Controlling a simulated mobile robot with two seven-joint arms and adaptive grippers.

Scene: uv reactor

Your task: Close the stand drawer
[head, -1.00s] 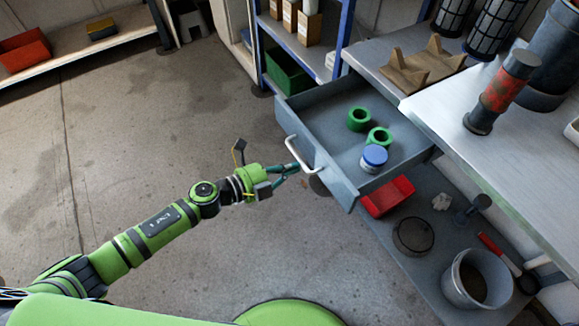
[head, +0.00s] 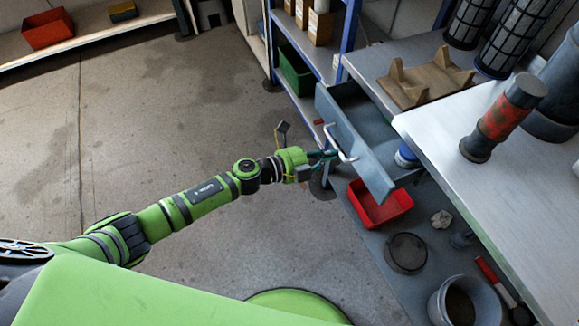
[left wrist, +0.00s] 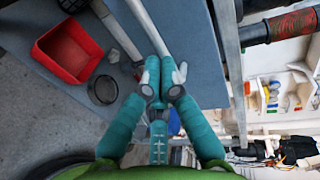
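The stand drawer (head: 368,150) is a blue-grey box that juts part way out from under the stand's top (head: 372,68). Its front panel also shows in the left wrist view (left wrist: 195,40). A white bar handle (head: 343,146) is on the front; it also shows in the left wrist view (left wrist: 147,25). My left gripper (head: 335,154) is at the handle. In the left wrist view its teal fingers (left wrist: 164,78) are close together at the tips, with the bar running in between them. A jar with a blue lid (head: 405,156) is partly hidden inside the drawer. My right gripper is out of view.
A red bin (head: 380,208), a dark round pan (head: 406,253) and a grey bucket (head: 463,302) stand on the lower shelf. A wooden cradle (head: 420,82) rests on the stand. A metal worktop (head: 480,185) is at the right. Floor at the left is clear.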

